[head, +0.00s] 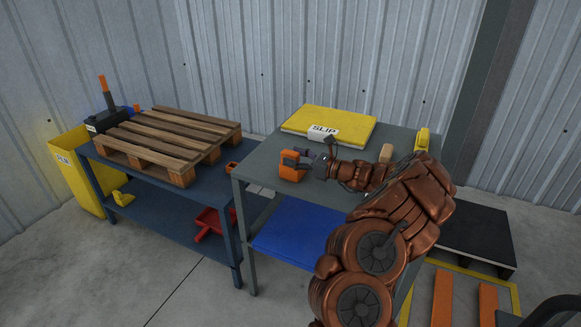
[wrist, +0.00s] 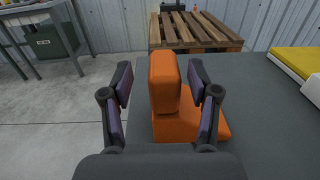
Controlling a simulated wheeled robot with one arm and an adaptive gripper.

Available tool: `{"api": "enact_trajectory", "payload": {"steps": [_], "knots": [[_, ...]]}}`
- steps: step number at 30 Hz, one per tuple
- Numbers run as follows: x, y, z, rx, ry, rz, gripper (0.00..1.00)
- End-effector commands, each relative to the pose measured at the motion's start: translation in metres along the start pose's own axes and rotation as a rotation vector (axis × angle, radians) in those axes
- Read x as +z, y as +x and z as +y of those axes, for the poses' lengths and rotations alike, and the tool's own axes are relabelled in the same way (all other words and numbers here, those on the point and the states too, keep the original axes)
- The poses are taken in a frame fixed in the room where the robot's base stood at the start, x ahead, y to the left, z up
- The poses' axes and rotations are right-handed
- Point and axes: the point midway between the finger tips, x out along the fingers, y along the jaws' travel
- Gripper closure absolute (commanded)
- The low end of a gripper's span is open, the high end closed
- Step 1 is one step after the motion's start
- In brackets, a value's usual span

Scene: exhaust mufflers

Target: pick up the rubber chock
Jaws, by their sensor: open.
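An orange L-shaped block (head: 290,166), which I take to be the rubber chock, stands near the left edge of the grey table (head: 262,154). In the wrist view the orange block (wrist: 164,85) has a tall upright part and a low foot extending right. My gripper (head: 306,158) is open at the block; in the wrist view its two fingers (wrist: 161,88) stand on either side of the upright part, with a visible gap on the left and a narrower one on the right. The block rests on the table. Some of its lower part is hidden by my gripper.
A yellow-topped item labelled SLIP (head: 330,121) lies at the table's back. A tan block (head: 386,153) and a yellow piece (head: 421,140) are on the right, past my arm. A wooden pallet (head: 165,141) lies on the blue bench (head: 215,184) to the left.

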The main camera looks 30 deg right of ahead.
Motion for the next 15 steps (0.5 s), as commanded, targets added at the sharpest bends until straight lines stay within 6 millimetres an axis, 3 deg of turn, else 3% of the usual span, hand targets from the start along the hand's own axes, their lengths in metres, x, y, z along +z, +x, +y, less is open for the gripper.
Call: {"api": "enact_trajectory", "payload": {"steps": [7,15], "knots": [[0.0,0.035,0.002,0.004,0.001,0.001,0.4],[0.0,0.048,0.001,0.002,0.001,0.0,0.4]]}}
